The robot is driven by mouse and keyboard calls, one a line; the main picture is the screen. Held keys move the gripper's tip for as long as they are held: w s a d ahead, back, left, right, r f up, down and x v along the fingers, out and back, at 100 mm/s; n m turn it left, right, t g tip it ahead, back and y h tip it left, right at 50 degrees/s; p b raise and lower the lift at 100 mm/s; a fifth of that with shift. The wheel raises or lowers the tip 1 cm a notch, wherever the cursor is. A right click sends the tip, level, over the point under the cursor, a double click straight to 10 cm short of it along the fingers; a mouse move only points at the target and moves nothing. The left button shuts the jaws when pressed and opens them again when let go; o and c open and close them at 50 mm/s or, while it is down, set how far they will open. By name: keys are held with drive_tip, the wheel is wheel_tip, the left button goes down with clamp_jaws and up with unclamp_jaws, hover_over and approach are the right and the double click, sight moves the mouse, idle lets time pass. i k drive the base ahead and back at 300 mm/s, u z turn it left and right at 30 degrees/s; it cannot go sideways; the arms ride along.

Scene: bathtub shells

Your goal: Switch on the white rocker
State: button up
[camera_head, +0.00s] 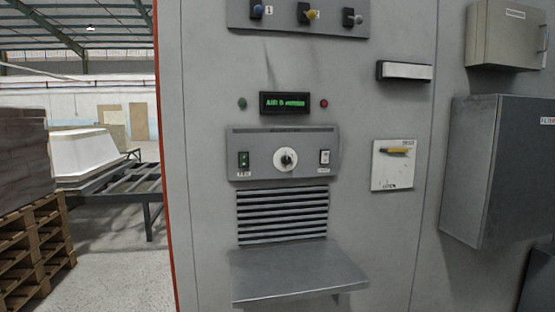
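A small white rocker (324,157) sits at the right end of a grey control panel (262,165) on the cabinet front. A label is under it, too small to read. A green rocker (244,159) is at the panel's left end, and a round white knob (285,159) is between them. Whether the white rocker is on or off cannot be made out. My gripper is not in view.
A metal shelf (298,275) juts out below the vent slats (283,217). A lit green display (284,103) is above the panel. A dark grey box (467,170) protrudes at the right. Stacked pallets (32,255) and a white tub shell (92,153) stand at the left.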

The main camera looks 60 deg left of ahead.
sight(325, 154)
drive_tip(key=u, duration=1.55)
drive_tip(key=k, duration=0.2)
drive_tip(key=u, duration=0.75)
drive_tip(key=i, duration=0.9)
drive_tip(key=z, duration=0.35)
